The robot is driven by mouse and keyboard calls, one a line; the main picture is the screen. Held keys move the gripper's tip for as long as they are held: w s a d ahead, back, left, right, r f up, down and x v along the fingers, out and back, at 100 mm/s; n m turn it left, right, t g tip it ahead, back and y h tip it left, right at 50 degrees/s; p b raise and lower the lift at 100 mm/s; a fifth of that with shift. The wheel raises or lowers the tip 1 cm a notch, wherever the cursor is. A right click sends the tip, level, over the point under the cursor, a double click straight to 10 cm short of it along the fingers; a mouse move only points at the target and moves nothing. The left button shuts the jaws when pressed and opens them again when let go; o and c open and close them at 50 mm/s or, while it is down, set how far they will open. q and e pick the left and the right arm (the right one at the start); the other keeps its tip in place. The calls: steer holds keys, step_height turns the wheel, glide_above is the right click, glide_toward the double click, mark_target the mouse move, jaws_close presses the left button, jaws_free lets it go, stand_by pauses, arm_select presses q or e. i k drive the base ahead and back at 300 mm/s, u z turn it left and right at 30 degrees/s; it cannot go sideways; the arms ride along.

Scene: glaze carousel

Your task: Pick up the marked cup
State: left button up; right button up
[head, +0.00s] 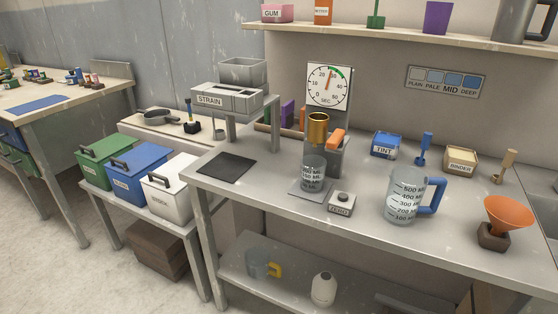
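A small clear cup (312,178) with printed graduation marks stands upright on a square plate (305,188) on the main bench. It stands below a brass cup (318,130) held on a grey stand, and it looks empty. A larger clear jug (402,201) with ML marks and a blue handle stands upright to the right on the same bench. Which of the two is meant by the marked cup, I cannot tell for certain. Neither of my grippers is in view.
The stand has an orange lever (337,138), with a ZERO box (341,203) in front and a dial (328,86) behind. A STRAIN unit (227,97) and a dark mat (226,167) are left. An orange funnel (508,213) stands right. Bare bench lies between the ZERO box and jug.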

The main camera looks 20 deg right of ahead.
mark_target(313, 166)
steer(key=z, duration=0.55)
steer(key=i, duration=0.85)
steer(key=z, duration=0.8)
